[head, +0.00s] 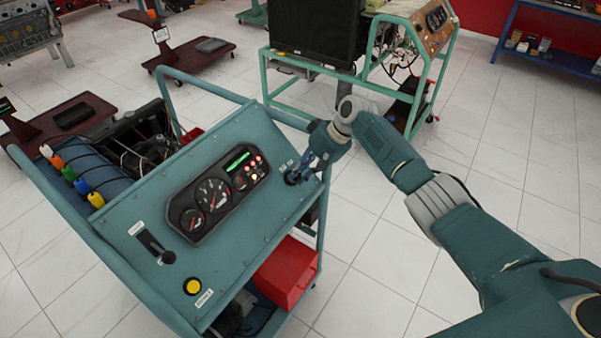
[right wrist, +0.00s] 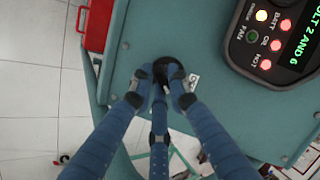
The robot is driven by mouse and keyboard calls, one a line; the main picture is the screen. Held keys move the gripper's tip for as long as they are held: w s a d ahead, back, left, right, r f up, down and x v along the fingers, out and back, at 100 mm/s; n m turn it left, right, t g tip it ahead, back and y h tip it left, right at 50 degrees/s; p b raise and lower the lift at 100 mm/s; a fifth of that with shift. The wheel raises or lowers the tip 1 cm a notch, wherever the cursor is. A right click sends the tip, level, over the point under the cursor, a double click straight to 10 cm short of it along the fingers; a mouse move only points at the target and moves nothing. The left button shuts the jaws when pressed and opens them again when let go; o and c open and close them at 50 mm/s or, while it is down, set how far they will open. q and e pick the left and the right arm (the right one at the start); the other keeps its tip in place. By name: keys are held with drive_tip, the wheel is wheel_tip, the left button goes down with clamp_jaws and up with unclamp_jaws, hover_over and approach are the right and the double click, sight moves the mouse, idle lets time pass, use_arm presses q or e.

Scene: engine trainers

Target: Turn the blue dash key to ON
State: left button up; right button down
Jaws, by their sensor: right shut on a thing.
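The teal dash panel (head: 150,215) is on a wheeled engine trainer at left centre. My right gripper (head: 298,173) is at the panel's upper right corner, over the ignition switch. In the right wrist view, my right gripper (right wrist: 161,88) has its blue fingers closed in around the black round switch (right wrist: 168,65). The blue key is mostly hidden between the fingers, so its angle cannot be told. The gauge cluster (head: 217,190) has red and yellow lamps lit and a green display; the wrist view reads "VOLT 2 AND 6" on it. My left gripper is not in view.
The panel also has a black lever (head: 154,245) and a yellow button (head: 192,286). A red box (head: 286,272) is below the panel's right edge. Another teal trainer frame (head: 440,75) stands behind. White tiled floor is free at right.

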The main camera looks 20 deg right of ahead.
drive_tip(key=shift+w+d+r, duration=0.1)
drive_tip(key=shift+w, duration=0.05)
drive_tip(key=c, duration=1.7)
unclamp_jaws()
drive_tip(key=shift+o, duration=0.2)
drive_tip(key=v, duration=1.2)
